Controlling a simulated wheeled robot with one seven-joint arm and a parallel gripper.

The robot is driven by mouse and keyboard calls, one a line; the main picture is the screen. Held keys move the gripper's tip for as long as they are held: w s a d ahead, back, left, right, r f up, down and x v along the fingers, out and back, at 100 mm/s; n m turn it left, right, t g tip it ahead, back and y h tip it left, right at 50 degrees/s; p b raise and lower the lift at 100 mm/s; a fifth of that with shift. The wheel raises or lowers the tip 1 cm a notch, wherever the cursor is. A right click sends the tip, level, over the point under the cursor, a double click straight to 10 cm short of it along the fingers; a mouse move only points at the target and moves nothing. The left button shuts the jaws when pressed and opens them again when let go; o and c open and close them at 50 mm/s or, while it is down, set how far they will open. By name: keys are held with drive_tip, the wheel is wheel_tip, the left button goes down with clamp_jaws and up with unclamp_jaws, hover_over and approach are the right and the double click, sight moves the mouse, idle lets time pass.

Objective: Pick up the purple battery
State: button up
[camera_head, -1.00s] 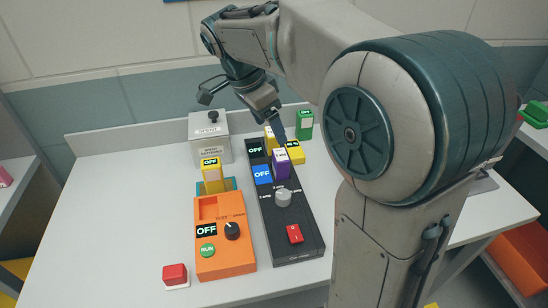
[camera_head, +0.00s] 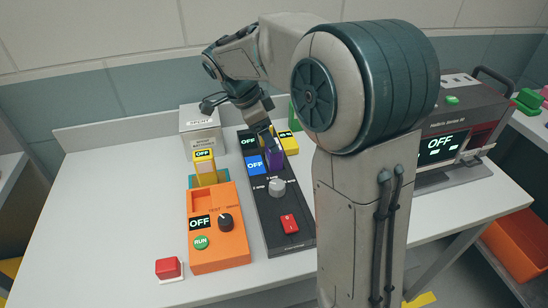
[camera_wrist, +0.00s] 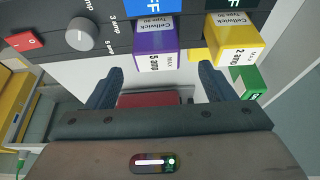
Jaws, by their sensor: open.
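The purple battery (camera_head: 275,158) stands in the black charger (camera_head: 262,200), in the slot beside the blue OFF display. In the wrist view the purple battery (camera_wrist: 155,43) shows its white "5 amp max" label. My gripper (camera_wrist: 158,75) is open, with one dark finger on each side of the purple battery's line and the tips near its labelled end. Nothing is held, and I cannot tell whether a finger touches it. In the head view my gripper (camera_head: 267,138) is just above the purple battery and partly hides it.
A yellow 2 amp battery (camera_wrist: 233,42) sits close beside the purple one, near one finger. A green battery (camera_wrist: 250,83) is behind it. An orange tester (camera_head: 218,240), a grey spent box (camera_head: 200,130), a red button (camera_head: 168,268) and a dark machine (camera_head: 455,130) stand around.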

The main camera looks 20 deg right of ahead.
sight(274, 158)
drive_tip(key=x, duration=0.4)
drive_tip(key=shift+s+d+f, duration=0.1)
drive_tip(key=shift+s+f, duration=0.05)
drive_tip(key=shift+f, duration=0.2)
drive_tip(key=c, duration=1.3)
drive_tip(key=shift+r, duration=0.1)
